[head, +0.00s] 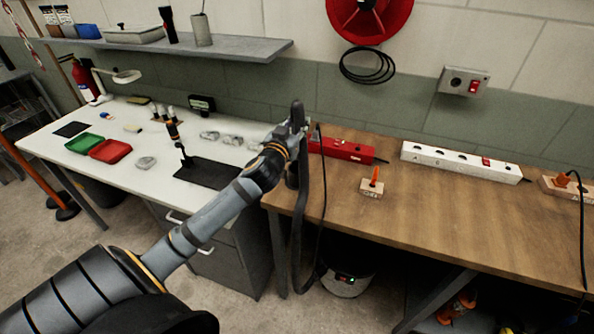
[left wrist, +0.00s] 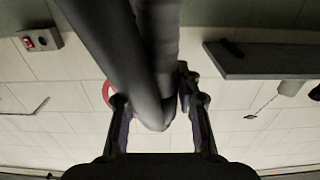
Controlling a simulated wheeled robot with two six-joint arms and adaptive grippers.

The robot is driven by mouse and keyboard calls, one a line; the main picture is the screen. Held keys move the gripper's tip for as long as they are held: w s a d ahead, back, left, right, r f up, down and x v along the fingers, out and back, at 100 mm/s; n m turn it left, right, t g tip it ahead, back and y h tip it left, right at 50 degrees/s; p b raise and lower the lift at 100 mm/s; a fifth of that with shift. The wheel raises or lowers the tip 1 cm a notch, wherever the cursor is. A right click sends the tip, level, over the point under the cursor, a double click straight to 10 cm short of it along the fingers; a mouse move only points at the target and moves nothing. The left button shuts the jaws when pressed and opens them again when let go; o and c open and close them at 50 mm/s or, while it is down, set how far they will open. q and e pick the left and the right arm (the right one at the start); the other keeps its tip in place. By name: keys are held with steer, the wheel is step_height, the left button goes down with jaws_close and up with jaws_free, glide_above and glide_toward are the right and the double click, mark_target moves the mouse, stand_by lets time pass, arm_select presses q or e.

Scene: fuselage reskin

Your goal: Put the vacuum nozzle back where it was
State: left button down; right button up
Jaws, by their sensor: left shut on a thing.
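My left gripper (head: 290,130) is raised where the white table meets the wooden bench. It is shut on the vacuum nozzle (head: 298,112), a dark grey tube that stands roughly upright in it. In the left wrist view the grey nozzle (left wrist: 150,60) passes between the two fingers (left wrist: 155,110). A dark hose (head: 298,225) hangs from the gripper past the bench's left edge towards the floor. The vacuum body (head: 345,280), round with a small lit panel, stands under the bench. My right gripper is not in view.
A red power strip (head: 340,150), a white power strip (head: 462,161) and a small block with an orange plug (head: 373,184) are on the wooden bench (head: 430,220). The white table (head: 130,175) carries red and green trays and a black mat. A shelf (head: 230,52) is above.

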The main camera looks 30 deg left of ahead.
arm_select(q)
step_height(320, 180, down, 8)
steer(key=shift+r+b, duration=0.1)
steer(key=shift+b, duration=0.2)
steer(key=c, duration=1)
jaws_free()
steer(key=shift+o, duration=0.2)
